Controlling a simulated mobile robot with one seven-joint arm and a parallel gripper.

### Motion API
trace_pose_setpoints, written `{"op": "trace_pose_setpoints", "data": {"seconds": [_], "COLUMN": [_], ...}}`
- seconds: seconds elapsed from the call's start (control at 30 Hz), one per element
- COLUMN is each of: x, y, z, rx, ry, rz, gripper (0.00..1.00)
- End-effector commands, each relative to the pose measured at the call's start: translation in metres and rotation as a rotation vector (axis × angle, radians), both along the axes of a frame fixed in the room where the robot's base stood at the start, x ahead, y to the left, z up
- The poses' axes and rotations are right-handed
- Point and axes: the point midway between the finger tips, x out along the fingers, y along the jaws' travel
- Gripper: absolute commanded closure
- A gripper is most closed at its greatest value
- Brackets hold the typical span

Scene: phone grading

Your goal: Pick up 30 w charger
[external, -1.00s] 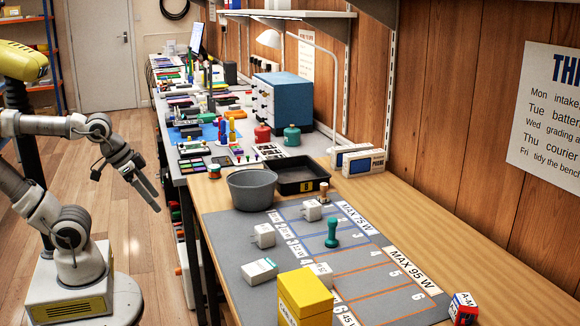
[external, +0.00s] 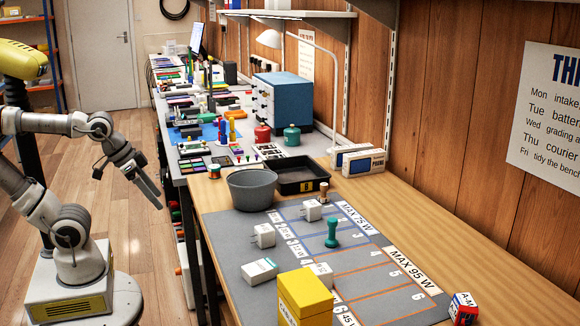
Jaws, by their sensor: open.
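Several white chargers are on the grey mat (external: 228,240) on the wooden bench. One charger (external: 312,210) is at the back near the lane labels. Another charger (external: 264,235) stands left of the lanes. A white box-like block with a teal edge (external: 259,270) lies nearer the front. A further charger (external: 321,272) is partly hidden behind the yellow box. I cannot read any wattage on them, so I cannot tell which is the 30 W one. My gripper (external: 153,191) is open and empty, off the bench's left side above the floor, apart from all chargers.
A yellow box (external: 305,299) stands at the mat's front. A grey bowl (external: 252,190), a black tray (external: 299,187), a teal stamp (external: 332,234) and a wooden-handled stamp (external: 324,192) are nearby. A red-and-blue block (external: 463,309) sits at right. The lanes at right are mostly clear.

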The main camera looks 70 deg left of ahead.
Motion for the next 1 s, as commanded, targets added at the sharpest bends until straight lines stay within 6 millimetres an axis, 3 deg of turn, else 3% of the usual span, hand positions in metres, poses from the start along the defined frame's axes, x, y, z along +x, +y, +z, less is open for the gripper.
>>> {"op": "trace_pose_setpoints", "data": {"seconds": [0.17, 0.3, 0.47, 0.57, 0.7, 1.0], "x": [0.044, 0.094, 0.148, 0.176, 0.203, 0.236], "y": [-0.006, -0.013, -0.026, -0.041, -0.064, -0.099], "z": [0.043, 0.077, 0.103, 0.1, 0.08, 0.036], "rx": [0.009, 0.031, 0.055, 0.035, -0.029, -0.078], "ry": [-0.056, -0.132, -0.216, -0.252, -0.279, -0.353], "rz": [-0.068, -0.139, -0.202, -0.201, -0.139, 0.022], "gripper": [0.15, 0.15, 0.15, 0.15, 0.15, 0.15]}}
